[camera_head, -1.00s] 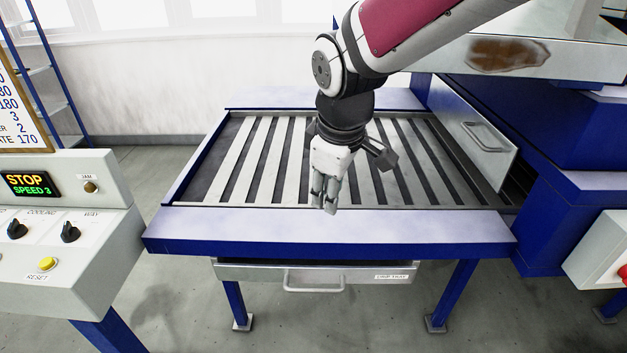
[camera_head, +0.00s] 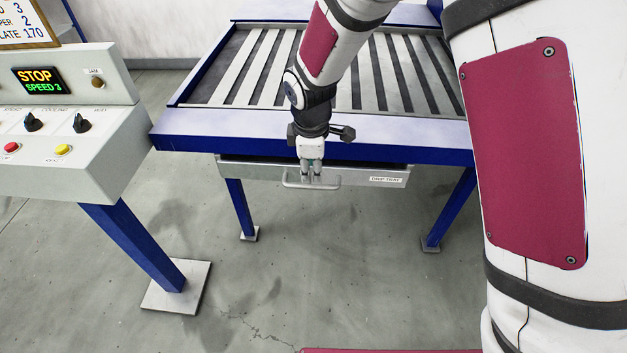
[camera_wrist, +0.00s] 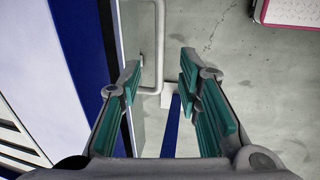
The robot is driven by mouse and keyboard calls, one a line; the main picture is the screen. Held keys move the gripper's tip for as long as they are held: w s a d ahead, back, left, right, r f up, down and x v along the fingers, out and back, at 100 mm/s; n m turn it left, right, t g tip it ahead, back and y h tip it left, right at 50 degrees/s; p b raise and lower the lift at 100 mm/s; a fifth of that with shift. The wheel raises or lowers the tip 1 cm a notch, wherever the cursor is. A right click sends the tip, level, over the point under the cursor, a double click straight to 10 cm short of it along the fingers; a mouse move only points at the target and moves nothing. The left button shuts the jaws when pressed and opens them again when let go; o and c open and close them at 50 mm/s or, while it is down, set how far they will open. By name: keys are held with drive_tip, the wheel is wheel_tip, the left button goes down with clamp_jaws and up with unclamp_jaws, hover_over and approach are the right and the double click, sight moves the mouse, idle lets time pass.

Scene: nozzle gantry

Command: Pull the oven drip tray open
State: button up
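The drip tray (camera_head: 247,172) is a grey drawer front under the blue front edge of the slatted table, with a "DRIP TRAY" label at its right. Its pale bar handle (camera_head: 296,184) sticks out at the front and is partly hidden by my gripper (camera_head: 312,180). The wrist view shows the handle (camera_wrist: 160,42) in the gap between the fingertips of my gripper (camera_wrist: 159,76). My fingers are apart, with teal pads on both sides. I cannot tell whether the fingertips are level with the bar or still above it. The tray looks shut.
The blue table edge (camera_head: 260,135) lies just behind and above my gripper. Table legs (camera_head: 240,207) stand below. A grey control panel (camera_head: 70,140) showing STOP stands at the left. The floor (camera_head: 330,260) in front of the tray is clear.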

sight(313, 185)
drive_tip(key=f, duration=0.3)
drive_tip(key=w+f, duration=0.1)
drive_tip(key=f, duration=0.3)
drive_tip(key=shift+w, duration=0.2)
drive_tip(key=shift+c, duration=0.6)
drive_tip(key=shift+r, duration=0.1)
clamp_jaws()
